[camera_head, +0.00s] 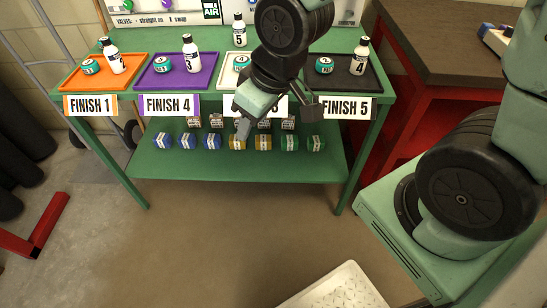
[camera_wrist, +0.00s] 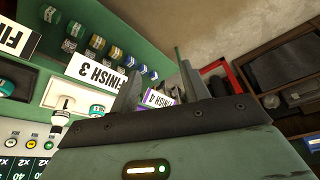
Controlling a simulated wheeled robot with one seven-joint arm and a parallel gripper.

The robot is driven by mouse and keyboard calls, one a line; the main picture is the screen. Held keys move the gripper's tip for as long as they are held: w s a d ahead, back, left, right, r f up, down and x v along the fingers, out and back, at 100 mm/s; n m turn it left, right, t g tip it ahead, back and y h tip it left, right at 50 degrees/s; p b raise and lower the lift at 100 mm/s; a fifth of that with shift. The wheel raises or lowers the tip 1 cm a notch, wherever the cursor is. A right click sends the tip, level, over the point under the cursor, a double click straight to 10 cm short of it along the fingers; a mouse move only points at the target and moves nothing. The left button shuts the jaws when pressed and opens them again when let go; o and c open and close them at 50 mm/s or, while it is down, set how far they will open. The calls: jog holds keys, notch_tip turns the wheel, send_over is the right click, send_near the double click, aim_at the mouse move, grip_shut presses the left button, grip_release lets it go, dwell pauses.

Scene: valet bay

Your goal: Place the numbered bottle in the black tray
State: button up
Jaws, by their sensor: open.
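The black tray (camera_head: 378,83) is at the right of the green table, behind the FINISH 5 sign. It holds a white bottle marked 4 (camera_head: 360,58) and a teal tin (camera_head: 324,65). A bottle marked 5 (camera_head: 239,32) stands upright behind the white tray (camera_head: 222,80). A white bottle, seemingly the same one, shows in the wrist view (camera_wrist: 61,112). Other numbered bottles stand in the purple tray (camera_head: 155,80) and orange tray (camera_head: 82,82). My gripper (camera_head: 275,116) is open and empty in front of the white tray, partly hiding its sign. Its fingers also show in the wrist view (camera_wrist: 158,85).
Several coloured rolls (camera_head: 237,143) lie on the lower shelf (camera_head: 240,169). A panel with knobs stands behind the table. A brown-topped red bench (camera_head: 440,45) is at the right. A white perforated board (camera_head: 335,290) is at the bottom. Floor before the table is open.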

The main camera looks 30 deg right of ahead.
jog(key=s+a+r+n+g+h, duration=0.1)
jog(key=s+a+r+g, duration=0.2)
jog(key=s, duration=1)
jog(key=shift+a+r+n, duration=0.2)
jog(key=shift+r+n, duration=0.15)
jog(key=shift+n, duration=0.05)
notch_tip(320, 180, up, 5)
jog(key=p, duration=0.5)
